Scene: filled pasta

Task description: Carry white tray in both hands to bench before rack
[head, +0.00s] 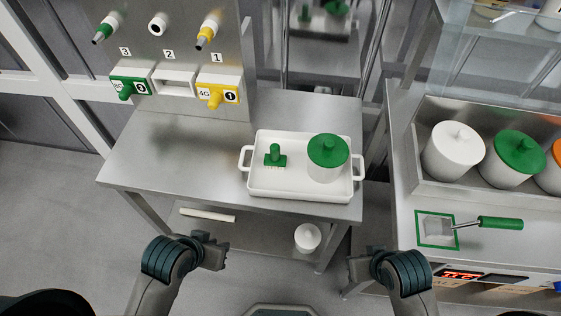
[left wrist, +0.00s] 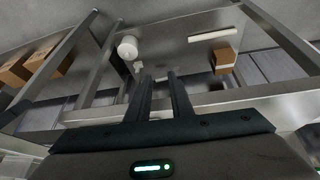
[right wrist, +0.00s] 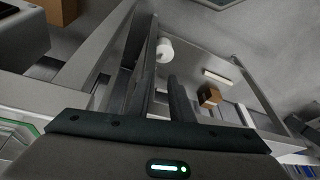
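The white tray (head: 300,193) stands level on the right part of a steel bench (head: 150,160), with a handle at each side. On it are a white pot with a green lid (head: 328,152) at the right and a small green-handled tool (head: 275,156) at the left. My left gripper (head: 216,250) is in front of the bench, below and left of the tray in the head view. My right gripper (head: 362,264) is below and a little right of the tray. Both are apart from the tray. The wrist views show each gripper's fingers spread and empty.
A panel with numbered nozzles and green and yellow fittings (head: 217,92) rises behind the bench. A lower shelf holds a white lidded jar (head: 307,237) and a pale bar (head: 207,215). At right, another counter holds several lidded pots (head: 453,150) and a green-handled scraper (head: 500,223). The bench's left part is clear.

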